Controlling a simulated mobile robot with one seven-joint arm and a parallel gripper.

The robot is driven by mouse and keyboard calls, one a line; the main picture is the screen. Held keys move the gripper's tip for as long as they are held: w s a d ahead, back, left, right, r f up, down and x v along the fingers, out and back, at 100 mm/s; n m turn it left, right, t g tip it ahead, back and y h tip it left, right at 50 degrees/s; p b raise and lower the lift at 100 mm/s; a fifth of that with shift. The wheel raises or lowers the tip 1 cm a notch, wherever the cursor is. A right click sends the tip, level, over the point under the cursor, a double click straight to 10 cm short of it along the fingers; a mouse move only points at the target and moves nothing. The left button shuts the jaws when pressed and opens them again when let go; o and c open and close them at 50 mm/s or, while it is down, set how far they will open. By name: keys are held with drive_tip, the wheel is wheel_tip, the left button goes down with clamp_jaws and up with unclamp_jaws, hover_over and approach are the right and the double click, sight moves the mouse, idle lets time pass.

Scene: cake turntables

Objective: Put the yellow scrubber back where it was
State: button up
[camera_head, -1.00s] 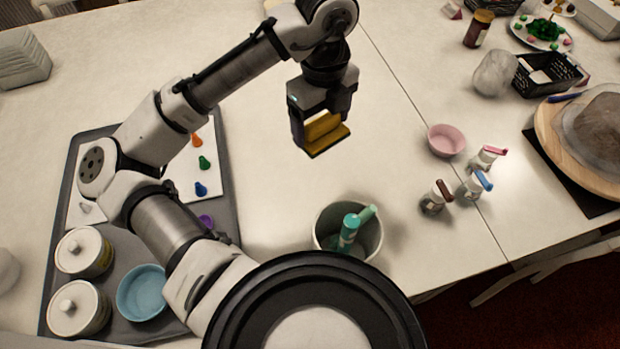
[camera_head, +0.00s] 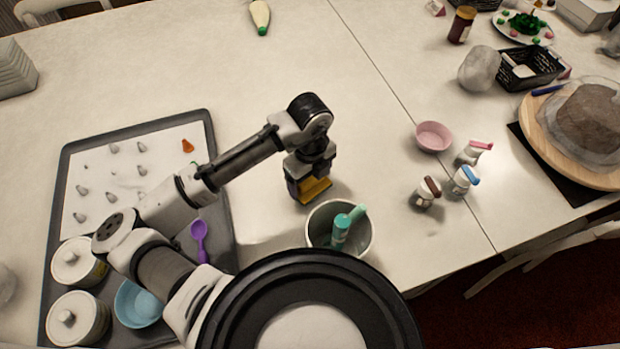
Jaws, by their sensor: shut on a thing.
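My gripper (camera_head: 304,182) is shut on the yellow scrubber (camera_head: 315,190), which shows below the fingers with its lower face toward the table. The scrubber is just behind and slightly left of the grey pot (camera_head: 314,228). I cannot tell whether it touches the table. The pot holds teal-handled tools (camera_head: 342,230), and its inside is partly hidden.
A grey tray (camera_head: 66,165) at left carries a white sheet of small nozzles, two lidded jars (camera_head: 78,262), a blue bowl (camera_head: 138,303) and a purple spoon (camera_head: 200,240). A pink bowl (camera_head: 433,136) and several small bottles (camera_head: 426,192) stand to the right.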

drive_tip(key=shift+f, duration=0.8)
drive_tip(key=shift+f, duration=0.2)
drive_tip(key=o, duration=0.8)
drive_tip(key=shift+r, duration=0.1)
wheel_tip(320, 180, up, 12)
drive_tip(key=shift+r+b, duration=0.15)
drive_tip(key=shift+b, duration=0.4)
drive_tip(key=shift+s, duration=0.1)
